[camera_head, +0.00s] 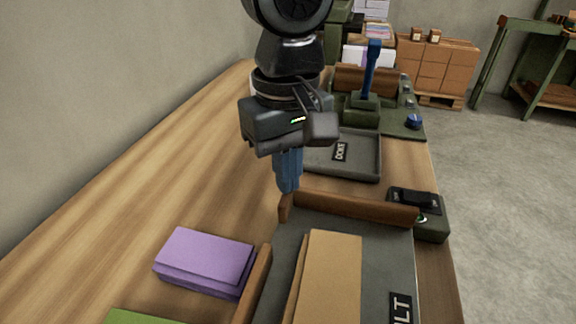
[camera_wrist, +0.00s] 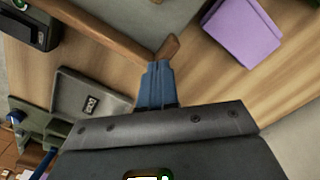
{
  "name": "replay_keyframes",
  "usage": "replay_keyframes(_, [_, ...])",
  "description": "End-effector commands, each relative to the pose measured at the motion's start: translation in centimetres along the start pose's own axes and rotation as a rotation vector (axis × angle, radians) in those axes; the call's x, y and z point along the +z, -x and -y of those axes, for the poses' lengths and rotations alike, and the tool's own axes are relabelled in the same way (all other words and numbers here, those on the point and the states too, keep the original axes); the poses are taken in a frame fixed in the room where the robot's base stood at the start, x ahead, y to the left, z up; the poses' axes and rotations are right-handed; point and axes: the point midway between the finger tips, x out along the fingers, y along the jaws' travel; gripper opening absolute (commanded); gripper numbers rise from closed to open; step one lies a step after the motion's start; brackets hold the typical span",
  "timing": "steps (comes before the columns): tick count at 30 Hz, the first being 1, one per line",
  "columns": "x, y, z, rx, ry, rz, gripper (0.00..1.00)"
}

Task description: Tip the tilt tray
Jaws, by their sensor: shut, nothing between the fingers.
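The tilt tray (camera_head: 389,262) is a grey tray with brown wooden rails, at the bottom of the head view. Its label is cut off, with "LT" legible. A stack of tan envelopes or folders (camera_head: 333,275) lies in it. My gripper (camera_head: 289,188) is upright over the tray's far left corner, its blue fingers shut and empty. In the wrist view the fingertips (camera_wrist: 155,68) are right by the wooden corner piece (camera_wrist: 169,47), where the long rail (camera_wrist: 100,30) ends. I cannot tell whether they touch it. The tray's near end is out of frame.
Purple papers (camera_head: 205,260) lie left of the tray, with a green item (camera_head: 140,317) nearer. A dark control box (camera_head: 418,213) stands at the right. Beyond are a shallow grey tray (camera_head: 362,165) and a blue-handled lever device (camera_head: 370,75). The table's left side is clear.

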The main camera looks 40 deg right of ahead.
Motion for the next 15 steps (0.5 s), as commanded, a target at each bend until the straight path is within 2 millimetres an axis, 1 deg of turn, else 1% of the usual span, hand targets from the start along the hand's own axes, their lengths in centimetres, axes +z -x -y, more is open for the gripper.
replay_keyframes(4, [-0.5, -0.4, 0.1, -0.004, -0.004, 0.054, 0.00])
replay_keyframes(15, [-1.3, -2.5, 0.1, -0.003, -0.004, 0.199, 0.00])
